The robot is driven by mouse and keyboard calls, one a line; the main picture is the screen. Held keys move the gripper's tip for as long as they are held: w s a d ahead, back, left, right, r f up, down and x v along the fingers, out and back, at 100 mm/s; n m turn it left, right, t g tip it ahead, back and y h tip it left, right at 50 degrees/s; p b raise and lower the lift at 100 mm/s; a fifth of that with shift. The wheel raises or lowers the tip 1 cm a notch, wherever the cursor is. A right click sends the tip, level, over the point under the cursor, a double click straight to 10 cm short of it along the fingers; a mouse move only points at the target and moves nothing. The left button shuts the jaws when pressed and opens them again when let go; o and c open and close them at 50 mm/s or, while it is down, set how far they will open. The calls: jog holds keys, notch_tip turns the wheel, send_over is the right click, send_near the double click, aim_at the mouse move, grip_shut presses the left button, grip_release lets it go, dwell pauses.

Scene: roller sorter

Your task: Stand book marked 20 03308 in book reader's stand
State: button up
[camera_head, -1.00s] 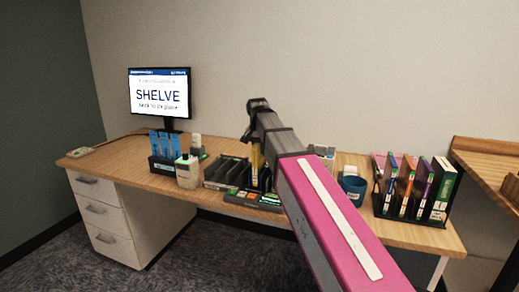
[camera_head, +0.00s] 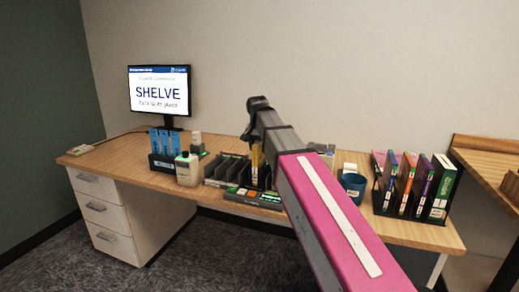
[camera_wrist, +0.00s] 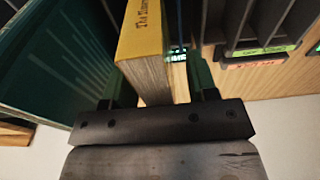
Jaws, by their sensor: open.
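A yellow book (camera_head: 257,160) stands upright among dark slots at the middle of the desk. It also shows in the wrist view (camera_wrist: 139,33), with title letters partly readable; I cannot read the number 20 03308 on it. My gripper (camera_wrist: 160,92) is open, its two fingers on either side of the yellow book and its pages. In the head view my arm hides most of the gripper. A dark slotted stand (camera_head: 222,170) with a flat panel of green and orange labels (camera_head: 254,197) is at the desk's front; I cannot tell which slot holds the book.
A monitor (camera_head: 160,92) reads "SHELVE". A blue-filled holder (camera_head: 165,150) and a bottle (camera_head: 188,168) stand left of the slots. A blue cup (camera_head: 353,185) and a rack of several books (camera_head: 412,188) stand to the right. The desk's left part is mostly clear.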

jog(key=r, duration=0.6)
jog(key=s+r, duration=0.1)
jog(key=r, duration=0.3)
jog(key=shift+s+a+r, duration=0.1)
jog(key=shift+a, duration=0.15)
